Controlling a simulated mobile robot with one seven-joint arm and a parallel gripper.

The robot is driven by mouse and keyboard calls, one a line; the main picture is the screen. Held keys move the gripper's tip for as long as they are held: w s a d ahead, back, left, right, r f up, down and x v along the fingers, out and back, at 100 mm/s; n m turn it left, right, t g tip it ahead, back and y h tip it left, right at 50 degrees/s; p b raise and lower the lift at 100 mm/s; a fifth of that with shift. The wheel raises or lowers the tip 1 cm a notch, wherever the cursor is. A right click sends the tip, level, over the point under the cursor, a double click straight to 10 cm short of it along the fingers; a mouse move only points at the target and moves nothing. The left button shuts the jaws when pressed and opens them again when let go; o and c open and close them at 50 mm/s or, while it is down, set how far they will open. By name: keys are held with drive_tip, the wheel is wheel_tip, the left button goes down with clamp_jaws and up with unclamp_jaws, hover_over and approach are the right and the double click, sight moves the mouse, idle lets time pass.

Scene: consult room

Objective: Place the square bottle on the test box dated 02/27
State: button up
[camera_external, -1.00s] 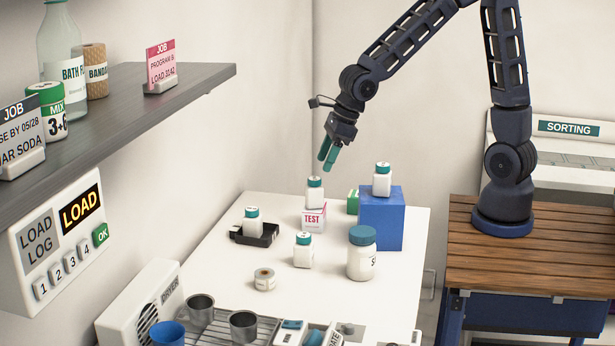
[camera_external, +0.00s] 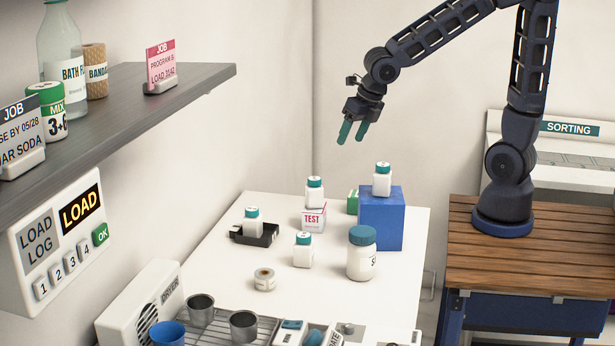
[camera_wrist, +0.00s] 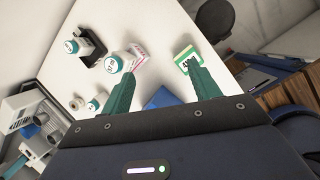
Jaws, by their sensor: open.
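My gripper (camera_external: 351,138) is open and empty, high above the table; its two green fingers stand apart in the wrist view (camera_wrist: 162,75). A white box marked TEST (camera_external: 313,219) stands on the table with a white, teal-capped bottle (camera_external: 315,195) on top. A green box (camera_external: 352,201) stands partly hidden behind the blue block; its label shows in the wrist view (camera_wrist: 186,60). Similar small bottles stand on the blue block (camera_external: 382,182), on the bare table (camera_external: 303,253) and in the black tray (camera_external: 252,217). The one on the bare table looks square-sided. No box date is readable.
The blue block (camera_external: 385,225) stands at the table's right, near a big round jar (camera_external: 361,257). A tape roll (camera_external: 264,281) lies in front of the black tray (camera_external: 268,236). Cups and a rack (camera_external: 222,325) fill the near edge. The wall shelf (camera_external: 130,105) juts out at left.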

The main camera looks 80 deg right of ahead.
drive_tip(key=s+d+r+m, duration=0.4)
drive_tip(key=s+d+m, duration=0.4)
drive_tip(key=m, duration=0.7)
drive_tip(key=s+d+r+m, duration=0.4)
drive_tip(key=s+d+m, duration=0.3)
drive_tip(key=s+m, duration=0.6)
drive_tip(key=shift+s+d+r+m+y, duration=0.2)
drive_tip(key=shift+d+m+y, duration=0.15)
drive_tip(key=shift+m, duration=0.65)
